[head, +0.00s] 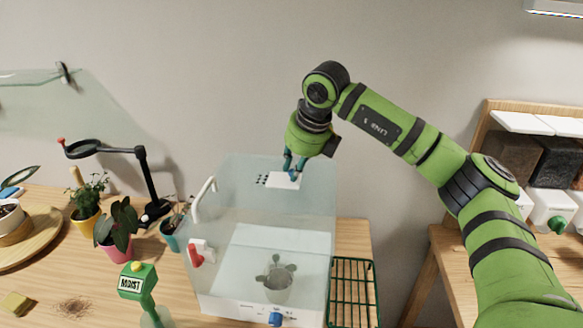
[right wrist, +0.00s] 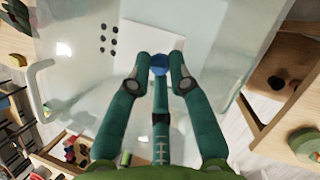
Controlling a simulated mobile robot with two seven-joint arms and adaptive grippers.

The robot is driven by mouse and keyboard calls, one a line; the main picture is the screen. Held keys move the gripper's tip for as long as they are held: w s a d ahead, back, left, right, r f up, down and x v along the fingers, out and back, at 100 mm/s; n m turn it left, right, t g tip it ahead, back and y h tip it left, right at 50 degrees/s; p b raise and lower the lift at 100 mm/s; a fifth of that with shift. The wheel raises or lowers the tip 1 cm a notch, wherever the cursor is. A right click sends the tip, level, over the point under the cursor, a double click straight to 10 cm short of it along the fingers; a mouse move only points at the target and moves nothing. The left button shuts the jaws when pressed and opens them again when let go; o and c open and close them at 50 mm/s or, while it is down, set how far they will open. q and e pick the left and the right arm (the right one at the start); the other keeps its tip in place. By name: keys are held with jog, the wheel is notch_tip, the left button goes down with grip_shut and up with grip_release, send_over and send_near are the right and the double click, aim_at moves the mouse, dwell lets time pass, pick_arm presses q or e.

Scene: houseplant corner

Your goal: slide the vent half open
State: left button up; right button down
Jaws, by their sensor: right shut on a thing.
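The vent is a white sliding plate (head: 283,182) on top of a clear plastic box (head: 232,190). In the right wrist view the plate (right wrist: 138,40) lies flat beside a patch of dark vent holes (right wrist: 106,38), which show uncovered at its left. A blue knob (right wrist: 159,63) stands on the plate near its edge. My right gripper (head: 293,171) reaches down from above and is shut on the knob. Its fingers hide part of the knob. Whether more holes lie under the plate cannot be seen. My left gripper is not in view.
A white handle (head: 204,199) and a red-tipped latch (head: 196,255) are on the box's left side. A potted plant (head: 277,278) stands inside. A green wire rack (head: 352,292) is to the right.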

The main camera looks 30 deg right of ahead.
jog(key=c, duration=1.2)
grip_release()
jog(key=shift+o, duration=0.3)
jog(key=shift+w, duration=0.2)
jog(key=shift+s+r, duration=0.1)
jog(key=shift+r, duration=0.1)
jog(key=v, duration=1.1)
jog(key=shift+r, duration=0.25)
jog(key=shift+s, duration=0.15)
